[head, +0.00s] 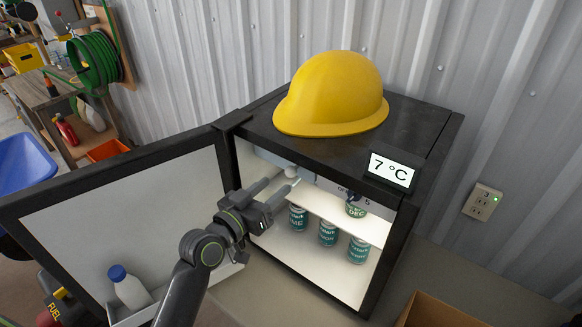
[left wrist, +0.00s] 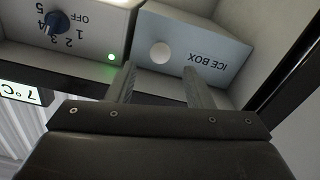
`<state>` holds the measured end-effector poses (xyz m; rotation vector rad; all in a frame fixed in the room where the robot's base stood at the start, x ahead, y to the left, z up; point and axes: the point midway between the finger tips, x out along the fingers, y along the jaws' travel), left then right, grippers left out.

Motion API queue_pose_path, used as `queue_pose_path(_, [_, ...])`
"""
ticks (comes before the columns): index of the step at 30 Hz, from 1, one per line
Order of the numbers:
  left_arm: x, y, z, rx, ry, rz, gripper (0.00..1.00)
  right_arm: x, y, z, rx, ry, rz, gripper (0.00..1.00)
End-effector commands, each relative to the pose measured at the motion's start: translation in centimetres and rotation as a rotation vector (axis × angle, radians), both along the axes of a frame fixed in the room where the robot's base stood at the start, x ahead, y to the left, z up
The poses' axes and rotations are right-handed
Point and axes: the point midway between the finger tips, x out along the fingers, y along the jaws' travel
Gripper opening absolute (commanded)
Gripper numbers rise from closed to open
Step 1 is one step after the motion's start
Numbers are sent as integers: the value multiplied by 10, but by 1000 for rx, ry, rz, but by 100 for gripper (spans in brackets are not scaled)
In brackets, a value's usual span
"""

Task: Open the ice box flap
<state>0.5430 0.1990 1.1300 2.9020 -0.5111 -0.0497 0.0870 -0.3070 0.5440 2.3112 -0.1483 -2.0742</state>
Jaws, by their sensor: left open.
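The ice box flap (left wrist: 200,65) is a pale blue-grey panel lettered ICE BOX with a round white knob (left wrist: 160,53). It sits at the top inside the small black fridge and looks shut. In the head view the flap (head: 268,157) and its knob (head: 291,171) show partly behind my gripper. My left gripper (head: 288,180) is open, at the fridge opening just in front of the flap. In the left wrist view its two fingers (left wrist: 158,72) point at the flap, one on each side of the knob; I see no contact with it.
The fridge door (head: 135,205) stands wide open at left, with a white bottle (head: 128,288) in its shelf. A dial box (left wrist: 80,30) adjoins the flap. Several cans (head: 328,232) stand inside. A yellow hard hat (head: 332,92) and a 7 °C display (head: 391,171) are on top.

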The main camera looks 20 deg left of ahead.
Motion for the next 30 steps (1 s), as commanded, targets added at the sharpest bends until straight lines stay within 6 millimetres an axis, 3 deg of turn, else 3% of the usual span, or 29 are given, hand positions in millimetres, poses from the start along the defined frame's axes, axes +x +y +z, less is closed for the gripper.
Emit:
queue_pose_path(6, [38, -14, 2, -2, 2, 0, 47, -1, -1, 13, -1, 1, 0, 36])
queue_pose_path(12, [62, -22, 1, 1, 1, 0, 47, -1, -1, 19, -1, 2, 0, 36])
queue_pose_path(26, [72, -26, -1, 1, 1, 1, 47, -2, 0, 20, 0, 3, 0, 36])
queue_pose_path(30, [72, -26, -1, 1, 1, 1, 32, -2, 0, 20, 0, 3, 0, 36])
